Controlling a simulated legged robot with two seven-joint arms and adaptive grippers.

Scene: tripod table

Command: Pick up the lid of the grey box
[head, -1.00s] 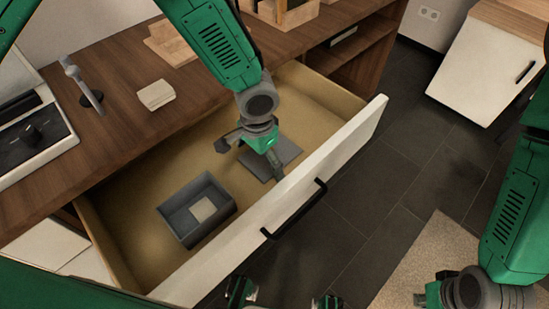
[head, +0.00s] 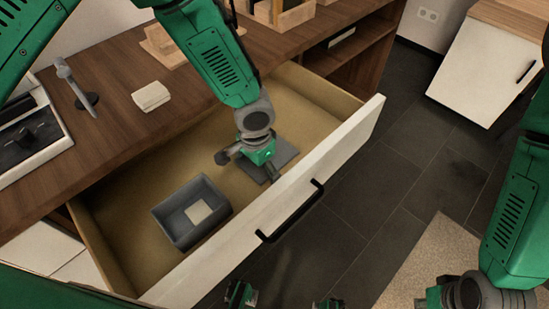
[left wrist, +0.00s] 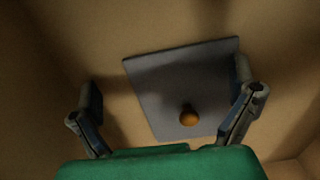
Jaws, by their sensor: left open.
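The grey box (head: 168,226) stands open in the pulled-out drawer, with a small pale square piece (head: 198,211) inside it. Its flat grey lid (head: 285,152) lies apart from it on the drawer floor, to the right. In the left wrist view the lid (left wrist: 165,85) shows as a square plate with a round orange-brown knob (left wrist: 189,117). My left gripper (head: 247,172) is above the lid, pointing down, and partly hides it. In the left wrist view its open fingers (left wrist: 168,105) stand on either side of the knob, with nothing between them held. My right gripper (head: 430,300) is at the lower right, away from the drawer.
The white drawer front (head: 335,150) with a black handle (head: 290,212) bounds the drawer close to my left gripper. The wooden counter (head: 115,120) behind holds a pale block (head: 151,96) and a grey stand (head: 78,88). The drawer floor around the box is clear.

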